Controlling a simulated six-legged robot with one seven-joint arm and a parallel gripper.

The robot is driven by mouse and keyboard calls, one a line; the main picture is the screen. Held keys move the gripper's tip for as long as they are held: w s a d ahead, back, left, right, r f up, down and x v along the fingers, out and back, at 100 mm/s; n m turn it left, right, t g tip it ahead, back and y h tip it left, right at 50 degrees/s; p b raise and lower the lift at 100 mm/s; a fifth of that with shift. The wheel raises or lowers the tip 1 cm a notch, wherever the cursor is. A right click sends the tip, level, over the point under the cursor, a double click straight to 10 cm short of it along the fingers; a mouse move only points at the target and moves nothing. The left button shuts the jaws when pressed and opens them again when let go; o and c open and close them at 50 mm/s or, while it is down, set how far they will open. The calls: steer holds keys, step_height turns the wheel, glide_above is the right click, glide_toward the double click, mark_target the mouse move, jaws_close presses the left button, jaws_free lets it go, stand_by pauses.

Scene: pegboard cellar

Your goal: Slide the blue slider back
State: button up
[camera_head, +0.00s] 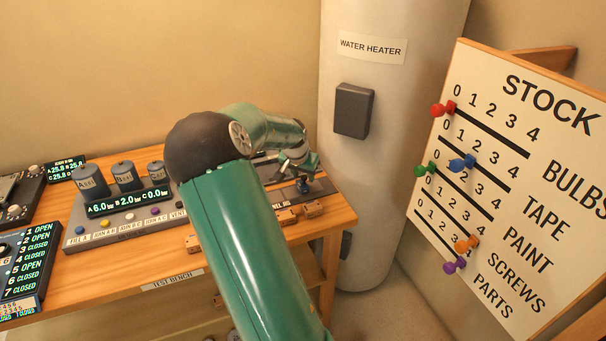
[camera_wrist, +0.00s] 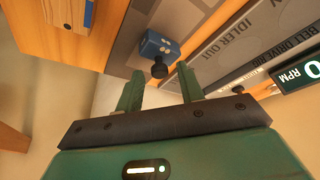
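A blue block with a black knob, the blue slider (camera_wrist: 154,46), sits at the edge of a grey panel in the wrist view. The knob points toward my gripper (camera_wrist: 160,78). My gripper's two green fingers are apart, one on each side of the knob's line, with the knob at or just beyond the tips. I cannot tell whether a finger touches it. In the head view my gripper (camera_head: 300,168) hangs over the right end of the bench, and my arm hides much of the panel there.
The wooden test bench (camera_head: 150,299) carries a console with three dark canisters (camera_head: 125,176) and a switch display (camera_head: 25,262). A water heater (camera_head: 385,60) stands behind the bench's right end. A stock board (camera_head: 520,190) with coloured pegs stands at right.

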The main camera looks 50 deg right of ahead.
jaws_close()
steer(key=shift+s+d, duration=0.8)
steer(key=shift+d, duration=0.55)
steer(key=shift+s+d, duration=0.85)
steer(key=shift+d, duration=0.5)
steer(key=shift+s+d, duration=0.8)
steer(key=shift+d, duration=0.55)
steer(key=shift+o, duration=0.9)
jaws_free()
steer(key=shift+d, duration=0.1)
steer(key=shift+a+r, duration=0.2)
steer(key=v, duration=1.3)
steer(key=shift+a+r, duration=0.15)
